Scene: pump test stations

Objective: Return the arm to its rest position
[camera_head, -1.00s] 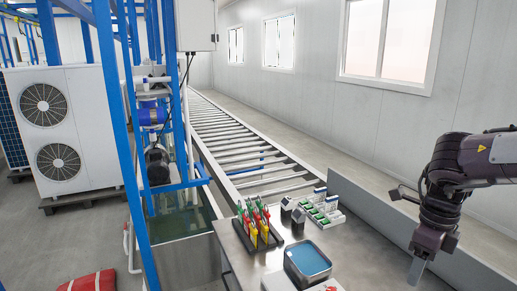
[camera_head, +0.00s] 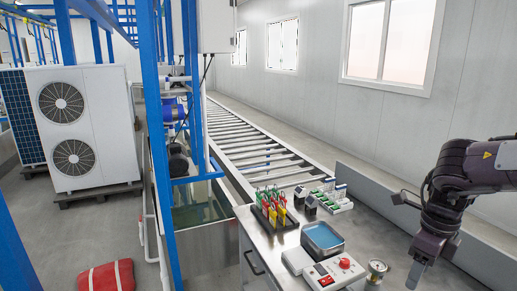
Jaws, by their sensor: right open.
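My right arm (camera_head: 447,195) comes in from the right edge, dark purple-grey, bent downward at the wrist. Only part of the fingers shows clearly. My left gripper is not in view.
On the table are a rack of red, yellow and green clips (camera_head: 272,207), a blue-topped tray (camera_head: 322,238), a control box with a red button (camera_head: 337,272) and a round gauge (camera_head: 377,268). A roller conveyor (camera_head: 245,150) runs behind. A red bag (camera_head: 106,277) lies on the floor.

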